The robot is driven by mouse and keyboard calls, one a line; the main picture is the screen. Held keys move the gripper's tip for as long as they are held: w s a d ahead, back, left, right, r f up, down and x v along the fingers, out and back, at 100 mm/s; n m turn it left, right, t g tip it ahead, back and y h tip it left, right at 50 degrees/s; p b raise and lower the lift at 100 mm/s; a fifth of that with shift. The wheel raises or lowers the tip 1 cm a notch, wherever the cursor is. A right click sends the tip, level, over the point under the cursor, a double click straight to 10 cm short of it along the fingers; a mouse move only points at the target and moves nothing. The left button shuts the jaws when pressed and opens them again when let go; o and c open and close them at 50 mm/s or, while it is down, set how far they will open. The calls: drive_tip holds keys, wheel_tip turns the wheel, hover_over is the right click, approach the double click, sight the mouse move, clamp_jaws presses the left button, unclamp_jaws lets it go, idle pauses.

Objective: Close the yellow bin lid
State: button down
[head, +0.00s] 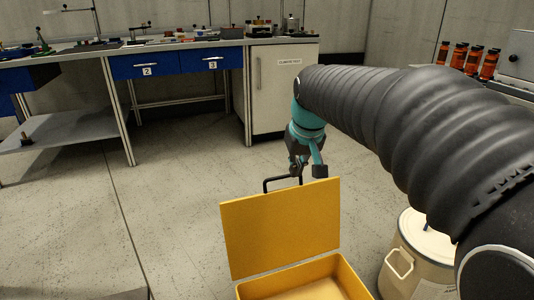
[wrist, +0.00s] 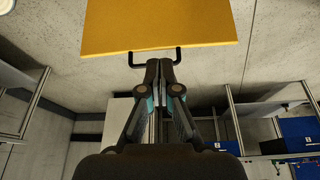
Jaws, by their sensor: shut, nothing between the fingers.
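The yellow bin (head: 345,278) stands on the floor at the bottom of the head view, only partly in frame. Its yellow lid (head: 280,228) is raised and stands nearly upright at the far side of the bin. A black handle (head: 268,184) sticks up from the lid's top edge. My gripper (head: 297,172) is at the handle, just above the lid's edge. In the wrist view the lid (wrist: 160,25) fills the top, and my gripper's fingertips (wrist: 160,65) are shut together at the handle (wrist: 180,55). I cannot tell whether they touch it.
A cream drum (head: 422,255) with a handle stands right of the bin. A workbench (head: 180,45) with blue drawers and a cream cabinet (head: 283,85) stand at the back. Orange bottles (head: 473,60) are at the upper right. The floor left of the bin is clear.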

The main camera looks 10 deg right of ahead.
drive_tip(key=w+f+n+g+p, duration=0.15)
drive_tip(key=w+p, duration=0.25)
drive_tip(key=w, duration=1.4)
drive_tip(key=s+b+x, duration=0.1)
drive_tip(key=s+x, duration=0.1)
drive_tip(key=x, duration=0.8)
drive_tip(key=shift+s+d+f, duration=0.3)
drive_tip(key=shift+s, duration=0.25)
drive_tip(key=shift+m, duration=0.25)
